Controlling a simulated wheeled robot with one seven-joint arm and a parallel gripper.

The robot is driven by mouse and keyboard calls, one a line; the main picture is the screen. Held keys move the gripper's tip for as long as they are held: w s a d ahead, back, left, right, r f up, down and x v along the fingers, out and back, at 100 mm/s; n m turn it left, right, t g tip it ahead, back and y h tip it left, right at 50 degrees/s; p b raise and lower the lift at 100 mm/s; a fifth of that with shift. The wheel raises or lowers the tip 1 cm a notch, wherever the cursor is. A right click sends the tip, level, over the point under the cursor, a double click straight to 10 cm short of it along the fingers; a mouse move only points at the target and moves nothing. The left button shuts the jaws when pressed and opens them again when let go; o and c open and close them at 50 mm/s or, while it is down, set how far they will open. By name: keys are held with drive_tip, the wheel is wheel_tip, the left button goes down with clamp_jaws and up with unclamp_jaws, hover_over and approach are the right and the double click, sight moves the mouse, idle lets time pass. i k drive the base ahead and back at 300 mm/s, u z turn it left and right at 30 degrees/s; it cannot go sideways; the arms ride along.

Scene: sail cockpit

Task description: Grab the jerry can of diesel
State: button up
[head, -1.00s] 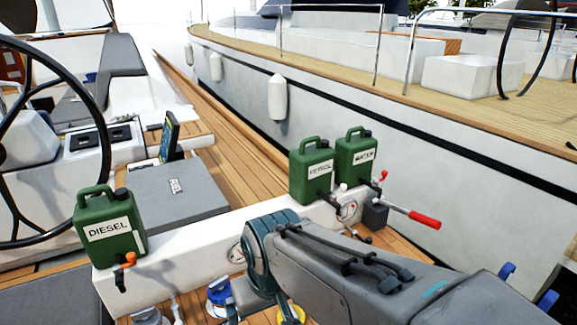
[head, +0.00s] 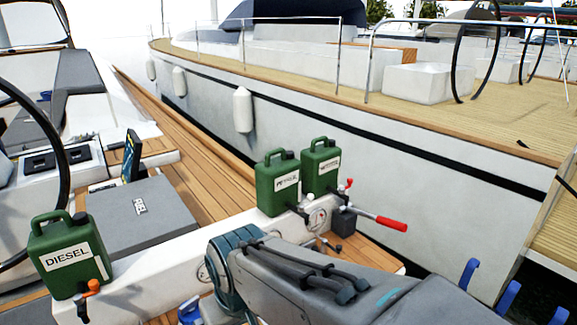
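The green jerry can labelled DIESEL (head: 68,256) stands upright at the left end of a white ledge, in the head view. Two more green jerry cans stand side by side farther right on the same ledge: one on the left (head: 278,184) and one on the right (head: 321,167). Their labels are too small to read surely. My arm reaches in from the lower right, in front of the ledge. My gripper is not in view, so whether it is open or shut does not show.
The white ledge (head: 140,270) carries an orange-handled valve (head: 92,287) by the diesel can and a red-handled lever (head: 390,223) at its right end. A grey fuel hatch (head: 150,225) lies behind it. A black steering wheel (head: 62,160) is at left. Another boat (head: 300,130) lies alongside.

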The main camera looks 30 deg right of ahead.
sight(70, 252)
drive_tip(key=k, duration=1)
drive_tip(key=u, duration=1.05)
drive_tip(key=i, duration=0.65)
drive_tip(key=z, duration=1)
drive_tip(key=i, duration=0.5)
